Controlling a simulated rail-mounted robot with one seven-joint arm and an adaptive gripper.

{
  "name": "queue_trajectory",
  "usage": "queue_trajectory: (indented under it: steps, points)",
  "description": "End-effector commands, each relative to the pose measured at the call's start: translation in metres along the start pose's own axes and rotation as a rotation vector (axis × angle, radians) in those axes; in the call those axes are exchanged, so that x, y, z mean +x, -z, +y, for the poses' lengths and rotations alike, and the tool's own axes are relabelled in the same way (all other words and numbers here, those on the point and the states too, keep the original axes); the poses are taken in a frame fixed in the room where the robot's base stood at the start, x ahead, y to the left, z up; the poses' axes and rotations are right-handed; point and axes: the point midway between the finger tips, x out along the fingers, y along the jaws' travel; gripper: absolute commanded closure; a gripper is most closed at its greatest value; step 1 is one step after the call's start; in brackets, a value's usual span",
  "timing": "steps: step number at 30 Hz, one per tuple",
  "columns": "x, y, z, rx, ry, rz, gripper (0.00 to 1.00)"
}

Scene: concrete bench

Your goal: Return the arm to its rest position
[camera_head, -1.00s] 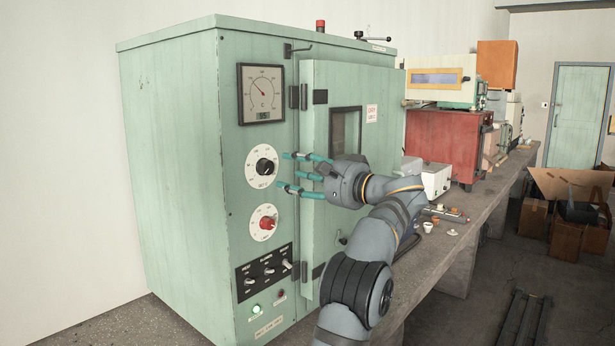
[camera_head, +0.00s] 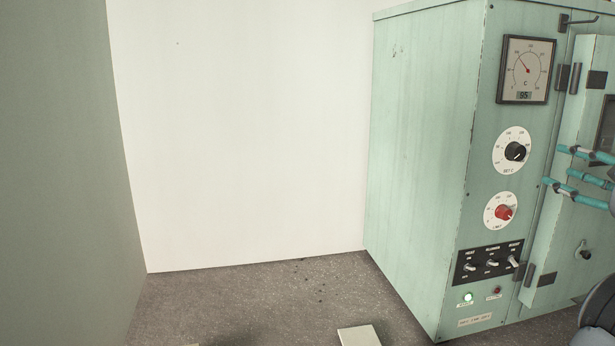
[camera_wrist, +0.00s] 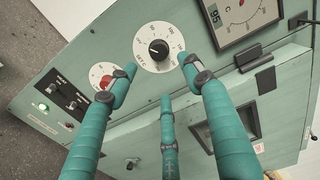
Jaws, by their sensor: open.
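My gripper (camera_head: 578,172) shows at the right edge of the head view, its teal fingers pointing left toward the front of a green oven cabinet (camera_head: 425,170). The fingers are spread open and hold nothing. In the wrist view my gripper (camera_wrist: 158,85) has its fingers spread, with the black set dial (camera_wrist: 158,50) beyond and between them. One fingertip overlaps the red-knob dial (camera_wrist: 104,76) in that view. I cannot tell the exact gap between fingertips and panel. Most of my arm is outside the head view.
The cabinet carries a temperature gauge (camera_head: 526,70) reading 95, a switch panel (camera_head: 488,262) and a lit green lamp (camera_head: 468,297). Its door (camera_head: 570,225) is at the right.

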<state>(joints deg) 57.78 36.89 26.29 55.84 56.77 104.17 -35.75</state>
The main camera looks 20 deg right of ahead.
Motion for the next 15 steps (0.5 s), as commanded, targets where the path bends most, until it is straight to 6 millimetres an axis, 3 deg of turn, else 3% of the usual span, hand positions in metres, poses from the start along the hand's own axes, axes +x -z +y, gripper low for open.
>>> queue_trajectory:
  steps: [15]
  points:
    - [0.091, -0.001, 0.0, 0.0, 0.001, -0.004, 0.5]
